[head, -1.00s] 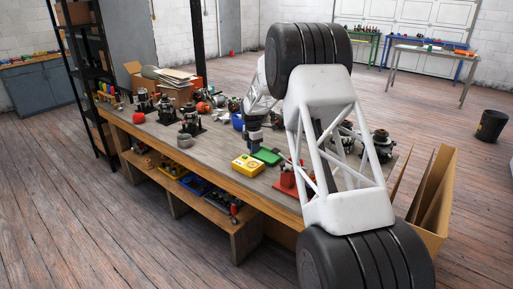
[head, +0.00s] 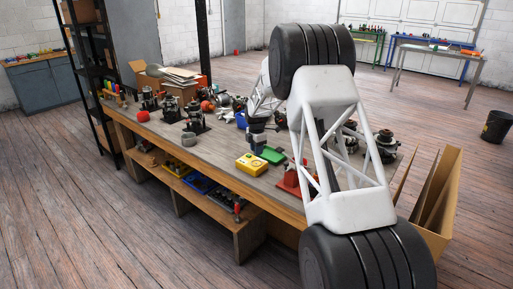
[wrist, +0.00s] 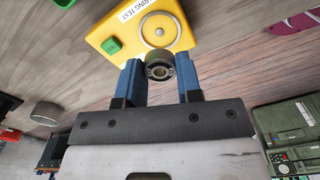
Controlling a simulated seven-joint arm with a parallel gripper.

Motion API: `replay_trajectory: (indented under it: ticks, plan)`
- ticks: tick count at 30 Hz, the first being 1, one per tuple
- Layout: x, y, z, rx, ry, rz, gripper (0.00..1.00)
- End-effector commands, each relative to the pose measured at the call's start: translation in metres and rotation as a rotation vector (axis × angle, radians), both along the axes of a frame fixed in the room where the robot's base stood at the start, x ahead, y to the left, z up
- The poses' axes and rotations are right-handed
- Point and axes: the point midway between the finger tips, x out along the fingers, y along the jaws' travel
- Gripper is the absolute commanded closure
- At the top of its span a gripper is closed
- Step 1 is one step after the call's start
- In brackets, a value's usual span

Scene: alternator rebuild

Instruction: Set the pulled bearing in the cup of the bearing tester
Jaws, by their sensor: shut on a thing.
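The bearing tester is a yellow box with a green button. It stands on the bench in the head view (head: 250,164) and fills the top of the wrist view (wrist: 107,28). Its round cup (wrist: 160,29) shows a grey ring on its top face. The pulled bearing (wrist: 159,70) is a dark ring with a bright inner race. My gripper (wrist: 159,75) is shut on it between two blue fingertips. In the wrist view the bearing appears just below the cup and overlaps the tester's edge. In the head view the bearing is too small to make out.
A green item (head: 271,155) lies right of the tester, and a red stand (head: 291,180) is farther right. A grey ring-shaped dish (head: 188,140) sits to the left. Alternator units (head: 195,120) stand at the back left. The bench front between dish and tester is clear.

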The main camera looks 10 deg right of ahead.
Motion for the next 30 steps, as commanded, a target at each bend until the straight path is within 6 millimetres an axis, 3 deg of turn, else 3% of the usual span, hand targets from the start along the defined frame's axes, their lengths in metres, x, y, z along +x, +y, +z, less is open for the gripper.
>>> replay_trajectory:
  ticks: [15,30]
  plan:
    - [0.0,0.0,-0.03,0.0,-0.001,0.0,0.91]
    - [0.0,0.0,-0.035,0.0,-0.001,0.0,0.91]
